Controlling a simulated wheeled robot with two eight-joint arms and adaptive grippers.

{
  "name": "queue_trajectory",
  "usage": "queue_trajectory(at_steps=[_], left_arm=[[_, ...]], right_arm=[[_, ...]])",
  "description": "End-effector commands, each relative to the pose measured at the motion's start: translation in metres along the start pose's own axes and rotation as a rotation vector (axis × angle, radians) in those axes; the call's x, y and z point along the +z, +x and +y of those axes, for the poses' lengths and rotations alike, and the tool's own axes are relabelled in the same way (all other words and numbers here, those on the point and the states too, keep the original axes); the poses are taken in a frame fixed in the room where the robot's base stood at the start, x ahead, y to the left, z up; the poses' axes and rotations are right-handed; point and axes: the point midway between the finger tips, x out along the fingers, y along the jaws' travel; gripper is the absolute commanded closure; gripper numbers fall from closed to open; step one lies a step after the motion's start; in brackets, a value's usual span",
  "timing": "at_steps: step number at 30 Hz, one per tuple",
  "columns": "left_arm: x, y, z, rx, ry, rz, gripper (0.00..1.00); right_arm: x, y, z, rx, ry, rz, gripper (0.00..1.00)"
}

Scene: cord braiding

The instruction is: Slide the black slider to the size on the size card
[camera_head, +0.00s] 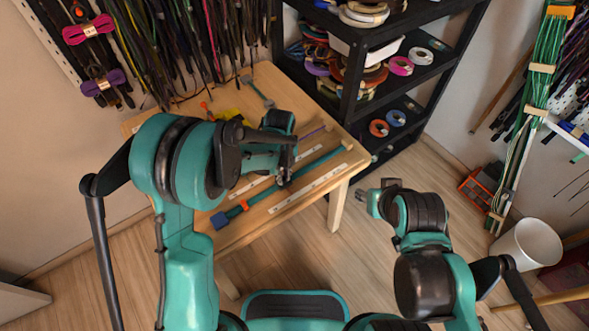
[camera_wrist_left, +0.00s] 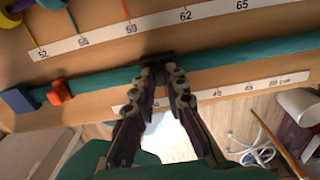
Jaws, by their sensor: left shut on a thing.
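A teal bar (camera_head: 318,167) lies across the wooden table, with a blue end block (camera_head: 219,220) and an orange piece (camera_head: 243,205) near it. In the left wrist view the black slider (camera_wrist_left: 158,60) sits on the teal bar (camera_wrist_left: 240,56). My left gripper (camera_wrist_left: 164,74) is shut on the slider; it also shows over the bar in the head view (camera_head: 285,181). The slider lies near the 59 and 62 marks of the white size strip (camera_wrist_left: 150,30). My right gripper (camera_head: 362,203) is off the table's right side; its jaws are too small to read. I cannot make out the size card.
A second white strip (camera_head: 310,188) lies along the table's front (camera_head: 262,225). Colored cords (camera_wrist_left: 70,14) reach the size strip in the left wrist view. A black shelf (camera_head: 350,90) with ribbon rolls stands behind. A white bin (camera_head: 525,243) stands at the right.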

Motion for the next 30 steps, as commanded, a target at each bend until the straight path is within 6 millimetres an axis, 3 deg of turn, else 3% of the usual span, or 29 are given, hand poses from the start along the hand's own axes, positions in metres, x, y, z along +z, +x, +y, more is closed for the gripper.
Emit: queue_trajectory(at_steps=[3, 9, 20, 21, 23, 30], left_arm=[[0.001, 0.000, 0.036, 0.001, -0.006, -0.001, 1.00], [0.000, 0.000, 0.071, 0.001, -0.004, -0.001, 1.00], [0.000, 0.000, 0.077, 0.004, -0.001, -0.001, 1.00], [0.000, 0.000, 0.077, 0.004, -0.002, -0.001, 0.82], [0.000, 0.000, 0.077, 0.004, -0.002, -0.001, 0.67], [0.000, 0.000, 0.076, 0.002, -0.001, -0.001, 0.66]], right_arm=[[0.002, 0.002, 0.000, 0.000, 0.000, 0.000, 0.60], [0.003, 0.004, 0.000, 0.000, 0.000, 0.000, 0.60], [0.003, 0.004, 0.000, 0.000, 0.000, 0.000, 0.60], [0.003, 0.004, 0.000, 0.000, 0.000, 0.000, 0.60], [0.003, 0.004, 0.000, 0.000, 0.000, 0.000, 0.60], [0.003, 0.004, 0.000, 0.000, 0.000, 0.000, 0.60]])
